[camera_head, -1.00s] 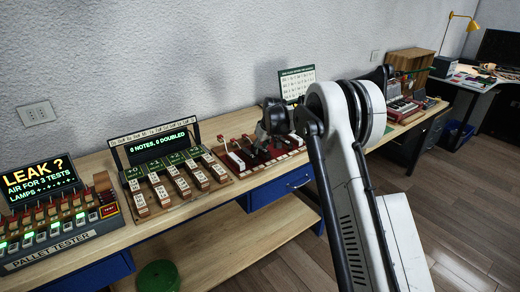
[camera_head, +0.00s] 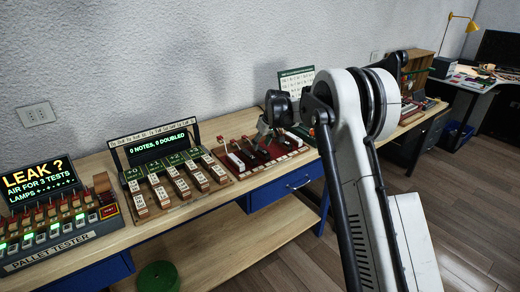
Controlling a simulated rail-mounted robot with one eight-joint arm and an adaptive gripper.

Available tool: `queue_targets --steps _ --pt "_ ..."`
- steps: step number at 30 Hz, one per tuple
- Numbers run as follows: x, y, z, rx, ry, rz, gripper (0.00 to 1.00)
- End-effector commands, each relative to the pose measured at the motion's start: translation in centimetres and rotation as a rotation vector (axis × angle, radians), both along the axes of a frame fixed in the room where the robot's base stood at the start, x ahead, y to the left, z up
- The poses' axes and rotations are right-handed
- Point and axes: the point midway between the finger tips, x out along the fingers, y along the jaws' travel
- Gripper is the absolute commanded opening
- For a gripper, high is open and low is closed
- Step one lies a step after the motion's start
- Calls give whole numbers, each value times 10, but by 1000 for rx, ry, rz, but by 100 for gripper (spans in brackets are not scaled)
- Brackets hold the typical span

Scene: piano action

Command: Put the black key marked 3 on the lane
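A red board (camera_head: 289,156) on the bench carries small black and white keys in lanes. The black keys (camera_head: 249,142) on it are too small for me to read any mark, so I cannot tell which is marked 3. My gripper (camera_head: 262,140) points down over the left-middle part of the red board, close to the keys. Its fingers are small and dark here, and I cannot tell whether they hold anything. My arm hides the right end of the board.
Left of the red board stands a unit with a green display (camera_head: 159,146) and several wooden keys. Further left is the pallet tester (camera_head: 62,245). A white chart (camera_head: 296,82) stands behind the board. A blue drawer (camera_head: 287,187) lies below the bench.

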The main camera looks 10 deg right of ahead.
Motion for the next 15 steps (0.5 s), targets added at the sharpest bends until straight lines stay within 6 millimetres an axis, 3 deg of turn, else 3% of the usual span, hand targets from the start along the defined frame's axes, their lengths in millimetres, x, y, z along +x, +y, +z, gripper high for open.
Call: queue_targets --steps 6,15 --pt "-16 -9 42 0 0 -1 39" --pt "-27 -14 72 0 0 0 39"
